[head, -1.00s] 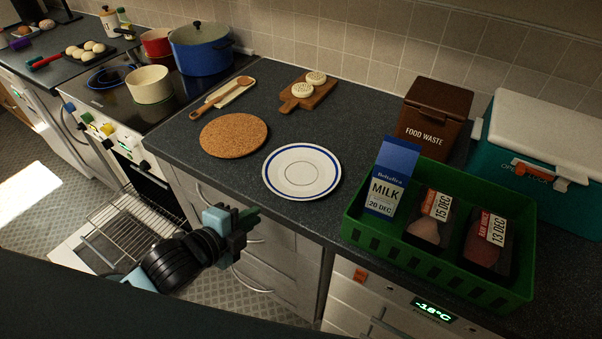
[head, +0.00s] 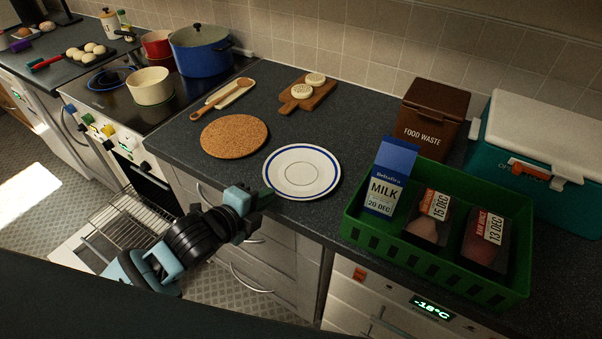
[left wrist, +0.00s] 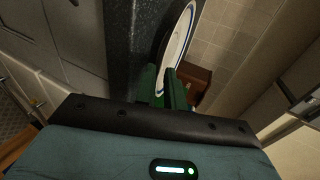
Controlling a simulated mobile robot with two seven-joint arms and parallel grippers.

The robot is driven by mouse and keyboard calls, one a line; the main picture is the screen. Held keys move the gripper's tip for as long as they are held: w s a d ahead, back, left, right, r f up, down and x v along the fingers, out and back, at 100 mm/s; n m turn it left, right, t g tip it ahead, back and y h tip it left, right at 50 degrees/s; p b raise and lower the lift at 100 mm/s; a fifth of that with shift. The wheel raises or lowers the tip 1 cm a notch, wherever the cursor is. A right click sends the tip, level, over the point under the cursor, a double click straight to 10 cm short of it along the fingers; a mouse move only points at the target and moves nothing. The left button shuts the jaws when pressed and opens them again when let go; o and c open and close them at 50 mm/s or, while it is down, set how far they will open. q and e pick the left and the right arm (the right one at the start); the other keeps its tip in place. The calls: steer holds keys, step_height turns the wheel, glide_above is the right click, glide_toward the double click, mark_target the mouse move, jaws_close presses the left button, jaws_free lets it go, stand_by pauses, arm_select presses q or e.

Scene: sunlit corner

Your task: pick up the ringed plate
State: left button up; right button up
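The ringed plate (head: 301,172) is white with blue rings and lies flat on the dark worktop, right of the round cork mat. My left gripper (head: 266,197) is at the plate's near left rim, at the worktop's front edge. I cannot tell whether a finger touches the rim. The plate rests on the worktop. My right gripper is not in view.
A green crate (head: 440,262) with a milk carton (head: 390,178) and meat packs stands right of the plate. The cork mat (head: 234,135) lies to the left. A wooden board (head: 308,94) with two round pieces is behind. The worktop between them is clear.

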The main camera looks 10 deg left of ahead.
mark_target(275, 201)
arm_select(q)
steer(key=shift+x, duration=1.2)
steer(key=shift+w+d+f, duration=0.15)
steer(key=shift+w+d, duration=0.15)
steer(key=shift+w, duration=0.1)
jaws_close()
